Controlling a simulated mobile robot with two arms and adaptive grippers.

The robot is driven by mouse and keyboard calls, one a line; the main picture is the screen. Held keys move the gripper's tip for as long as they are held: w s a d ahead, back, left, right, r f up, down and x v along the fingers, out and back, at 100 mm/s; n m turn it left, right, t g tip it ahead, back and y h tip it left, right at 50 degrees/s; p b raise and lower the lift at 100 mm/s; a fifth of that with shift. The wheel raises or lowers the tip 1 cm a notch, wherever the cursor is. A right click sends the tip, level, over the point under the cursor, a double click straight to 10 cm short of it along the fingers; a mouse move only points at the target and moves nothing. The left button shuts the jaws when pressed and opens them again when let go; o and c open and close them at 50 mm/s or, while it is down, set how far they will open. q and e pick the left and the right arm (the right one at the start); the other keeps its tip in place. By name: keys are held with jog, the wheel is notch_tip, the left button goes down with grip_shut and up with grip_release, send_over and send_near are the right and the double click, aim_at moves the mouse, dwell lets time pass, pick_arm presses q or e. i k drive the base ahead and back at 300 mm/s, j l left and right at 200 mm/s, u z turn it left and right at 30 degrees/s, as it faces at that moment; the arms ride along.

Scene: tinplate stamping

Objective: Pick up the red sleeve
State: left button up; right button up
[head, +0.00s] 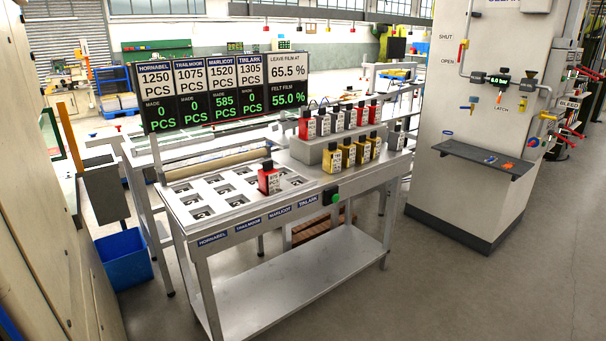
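A red sleeve (268,182) with a black cap and a white label stands upright in the slotted plate (179,189) on the metal bench, towards its right side. More red sleeves stand in the back row of the stepped rack; one red sleeve (307,127) is at its left end and two others, including one red sleeve (374,113), are at its right end. Grey ones stand between them. Neither of my grippers shows in the head view.
Yellow sleeves (332,159) stand in front of the grey rack (308,152). A display board (213,96) rises behind the plate. A green button (335,198) is on the bench's front edge. A blue bin (124,258) stands left; a grey cabinet (450,100) stands right. Floor ahead is clear.

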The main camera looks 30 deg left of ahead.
aim_at(268, 176)
jog(key=i+u, duration=0.35)
jog(key=i+l+u, duration=0.15)
jog(key=u, duration=0.25)
jog(key=i+l+u, duration=0.2)
jog(key=i+u, duration=0.15)
